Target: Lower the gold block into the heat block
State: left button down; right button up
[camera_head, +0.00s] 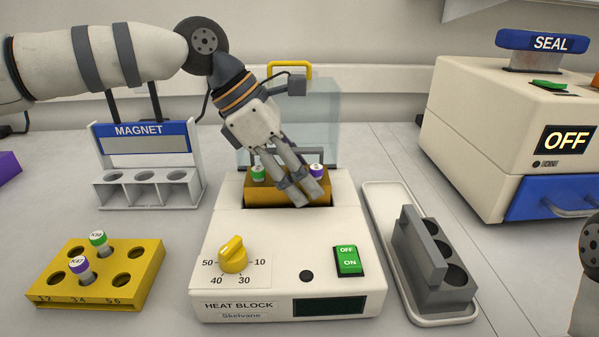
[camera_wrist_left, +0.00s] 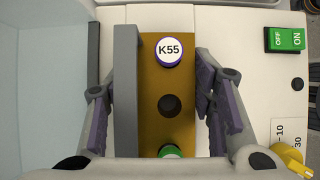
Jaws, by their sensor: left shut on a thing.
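The gold block (camera_head: 288,190) is at the well of the white heat block (camera_head: 228,222); I cannot tell how deep it sits. It holds a green-capped tube (camera_head: 258,173) and a purple-capped tube (camera_head: 317,171), marked K55 (camera_wrist_left: 168,51) in the left wrist view, with an empty hole between them. A grey upright bar (camera_wrist_left: 125,90) runs along one side of the gold block. My left gripper (camera_head: 299,191) reaches down from above and is shut on the gold block, its fingers on either side in the left wrist view. My right gripper is out of view.
The heat block's clear lid (camera_head: 345,115) stands open behind. The magnet rack (camera_head: 150,180) and a yellow tube rack (camera_head: 120,292) are at left. A grey holder (camera_head: 436,275) on a white tray (camera_head: 385,200) is close at right, before the sealer (camera_head: 475,120).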

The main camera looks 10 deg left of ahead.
pick_arm(q)
jog(key=shift+f, duration=0.5)
jog(key=shift+s+a+f, duration=0.1)
jog(key=shift+s+f, duration=0.15)
jog(key=shift+f, duration=0.5)
jog(key=c, duration=0.8)
grip_release()
jog(key=shift+f, duration=0.1)
jog(key=shift+o, duration=0.8)
jog(key=shift+w+d, duration=0.15)
jog(key=shift+d, duration=0.1)
jog(key=shift+a, duration=0.1)
jog(key=shift+a+r, duration=0.15)
jog(key=shift+r, duration=0.05)
